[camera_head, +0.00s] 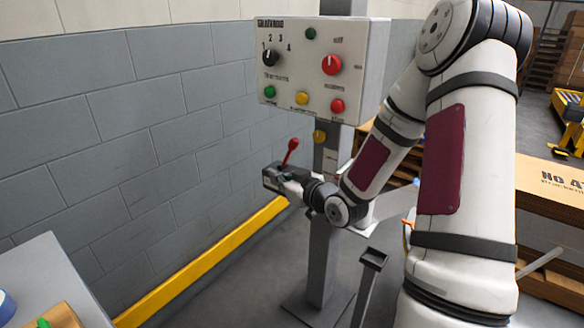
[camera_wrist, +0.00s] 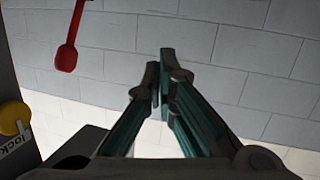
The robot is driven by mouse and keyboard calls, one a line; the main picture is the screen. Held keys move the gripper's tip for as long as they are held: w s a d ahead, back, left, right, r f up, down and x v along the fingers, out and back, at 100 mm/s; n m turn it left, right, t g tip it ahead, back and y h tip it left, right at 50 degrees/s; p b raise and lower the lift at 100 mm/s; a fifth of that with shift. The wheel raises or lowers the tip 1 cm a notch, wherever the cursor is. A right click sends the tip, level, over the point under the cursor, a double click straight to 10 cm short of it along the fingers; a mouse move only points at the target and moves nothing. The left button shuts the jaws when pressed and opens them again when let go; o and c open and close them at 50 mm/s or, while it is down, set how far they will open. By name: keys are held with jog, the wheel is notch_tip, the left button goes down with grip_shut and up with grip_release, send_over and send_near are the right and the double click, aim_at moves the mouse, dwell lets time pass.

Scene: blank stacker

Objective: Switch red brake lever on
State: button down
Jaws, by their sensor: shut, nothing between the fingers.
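The red brake lever (camera_head: 291,149) shows just above my gripper in the head view, its shaft slanting up and right to a thicker red end. Its base is hidden behind my gripper. In the wrist view, the red lever (camera_wrist: 68,54) is at the upper left, apart from the fingers. My gripper (camera_head: 272,179) is at the end of the arm, left of the grey post. In the wrist view my gripper (camera_wrist: 164,72) has its fingers together with nothing between them, pointing toward the block wall.
A control box (camera_head: 310,62) with several buttons and knobs is mounted on the grey post (camera_head: 322,245). A yellow knob (camera_wrist: 14,117) with a "lock" label is at the left of the wrist view. A yellow rail (camera_head: 205,264) runs along the block wall (camera_head: 110,130).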

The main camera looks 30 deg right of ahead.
aim_at(293, 147)
jog(key=s+d+f+m+t+h+b, duration=0.4)
jog(key=d+f+m+t+h+b, duration=0.1)
jog(key=d+f+m+t+b, duration=0.1)
jog(key=d+m+b, duration=0.1)
jog(key=d+b, duration=0.1)
jog(key=d, duration=0.1)
jog(key=shift+s+d+f+t+h, duration=0.15)
jog(key=shift+s+t+h, duration=0.15)
jog(key=shift+t, duration=0.1)
jog(key=b+x, duration=0.2)
jog(key=x, duration=1.2)
jog(key=shift+w+b, duration=0.1)
jog(key=shift+b, duration=0.2)
